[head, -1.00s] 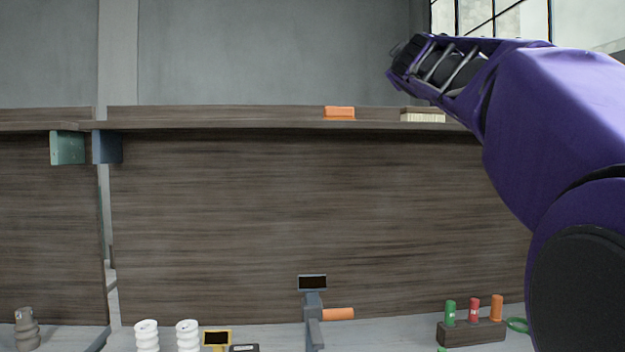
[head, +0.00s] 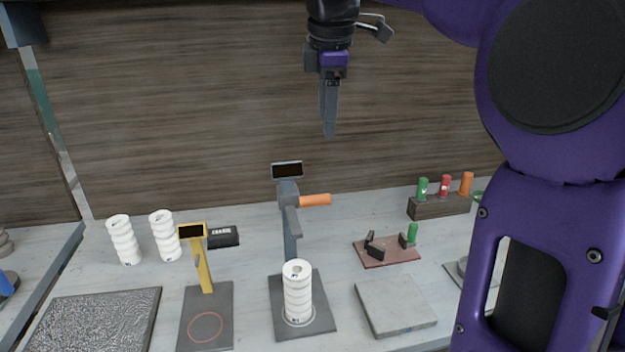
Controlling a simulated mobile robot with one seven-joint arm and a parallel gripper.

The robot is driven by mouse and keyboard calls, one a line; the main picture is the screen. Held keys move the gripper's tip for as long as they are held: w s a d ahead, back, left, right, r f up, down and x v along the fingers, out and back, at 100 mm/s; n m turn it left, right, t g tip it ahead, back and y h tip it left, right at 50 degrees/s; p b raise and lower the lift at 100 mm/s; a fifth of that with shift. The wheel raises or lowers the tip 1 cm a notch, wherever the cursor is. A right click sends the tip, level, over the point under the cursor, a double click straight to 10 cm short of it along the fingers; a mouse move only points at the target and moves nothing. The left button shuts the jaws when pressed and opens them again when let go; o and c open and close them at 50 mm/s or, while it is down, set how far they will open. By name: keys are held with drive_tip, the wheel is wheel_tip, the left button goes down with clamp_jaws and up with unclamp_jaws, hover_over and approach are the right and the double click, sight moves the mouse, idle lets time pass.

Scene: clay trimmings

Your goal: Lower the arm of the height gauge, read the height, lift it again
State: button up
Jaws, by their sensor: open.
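The height gauge (head: 290,240) stands on the bench near the middle of the head view. It has a grey column, a dark display (head: 287,170) on top, and an orange handle (head: 315,200) sticking out to the right. No digits can be made out on the display. A white ribbed piece (head: 298,295) stands upright on the gauge's dark base plate (head: 318,318), inside a pale ring. The gauge's grey arm (head: 292,222) is up, apart from the piece's top. My gripper (head: 329,133) points down above the gauge, apart from the handle. It is open, though seen edge-on, and holds nothing.
A yellow stand (head: 203,265) with a display, two white ribbed pieces (head: 122,240) and a black box (head: 222,237) are left of the gauge. Right are a grey slab (head: 396,305), a red-brown fixture plate (head: 390,252) and a wooden block (head: 440,206) holding coloured cylinders. A wood panel rises behind.

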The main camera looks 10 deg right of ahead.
drive_tip(key=s, duration=0.1)
drive_tip(key=b, duration=0.2)
approach(318, 196)
drive_tip(key=shift+n+g, duration=0.4)
drive_tip(key=f, duration=0.3)
drive_tip(key=w+f, duration=0.1)
drive_tip(key=f, duration=0.1)
drive_tip(key=w+f, duration=0.1)
drive_tip(key=f, duration=0.2)
drive_tip(key=shift+w+d+f, duration=0.15)
drive_tip(key=shift+w+f, duration=0.05)
drive_tip(key=shift+f, duration=0.15)
clamp_jaws()
idle(0.5)
